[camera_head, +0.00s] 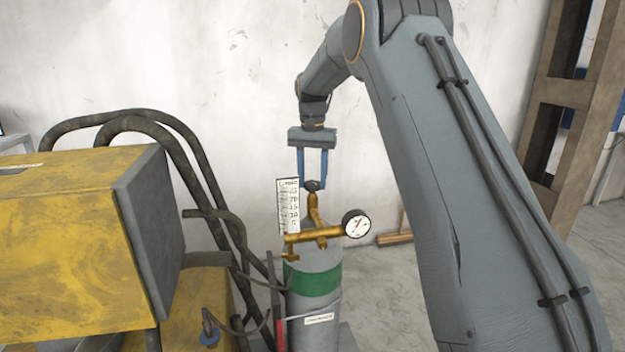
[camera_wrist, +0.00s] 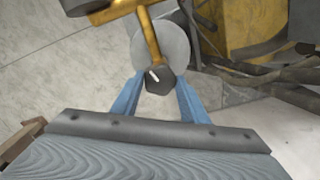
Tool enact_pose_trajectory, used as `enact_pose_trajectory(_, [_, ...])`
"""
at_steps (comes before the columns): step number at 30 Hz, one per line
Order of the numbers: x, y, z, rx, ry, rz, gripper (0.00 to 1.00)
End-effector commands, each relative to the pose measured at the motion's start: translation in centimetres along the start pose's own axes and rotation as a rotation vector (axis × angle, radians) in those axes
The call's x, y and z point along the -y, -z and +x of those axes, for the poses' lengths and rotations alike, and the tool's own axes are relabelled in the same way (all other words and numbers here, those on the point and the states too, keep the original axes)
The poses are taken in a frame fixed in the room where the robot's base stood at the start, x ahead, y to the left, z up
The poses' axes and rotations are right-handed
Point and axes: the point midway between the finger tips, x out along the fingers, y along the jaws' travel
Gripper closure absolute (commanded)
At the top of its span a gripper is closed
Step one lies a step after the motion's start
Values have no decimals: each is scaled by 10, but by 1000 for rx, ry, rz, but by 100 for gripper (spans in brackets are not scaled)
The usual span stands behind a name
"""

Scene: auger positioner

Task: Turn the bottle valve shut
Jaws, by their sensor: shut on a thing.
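The gas bottle (camera_head: 318,310) is a grey cylinder with a green band, standing upright left of my arm. On top sits a brass valve and regulator (camera_head: 315,236) with a round gauge (camera_head: 356,223). The dark valve knob (camera_head: 312,185) is at the top of the brass stem. My gripper (camera_head: 313,182) points down from above, its two blue fingers shut on the knob. In the wrist view the dark knob (camera_wrist: 158,80), with a white mark on it, lies between the blue fingertips. The grey bottle top (camera_wrist: 176,45) shows behind it.
A white scale card (camera_head: 288,206) stands just left of the valve. A yellow machine (camera_head: 70,235) with dark hoses (camera_head: 190,150) fills the left side. A wooden frame (camera_head: 560,90) stands at the right by the wall. Grey floor (camera_head: 600,240) is clear at right.

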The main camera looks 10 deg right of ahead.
Motion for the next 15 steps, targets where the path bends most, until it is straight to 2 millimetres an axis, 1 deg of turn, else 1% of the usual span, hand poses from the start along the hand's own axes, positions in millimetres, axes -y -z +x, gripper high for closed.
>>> enact_pose_trajectory(6, [0,2,-2,-6,2,164,82])
enact_pose_trajectory(15, [0,2,-2,-7,3,306,82])
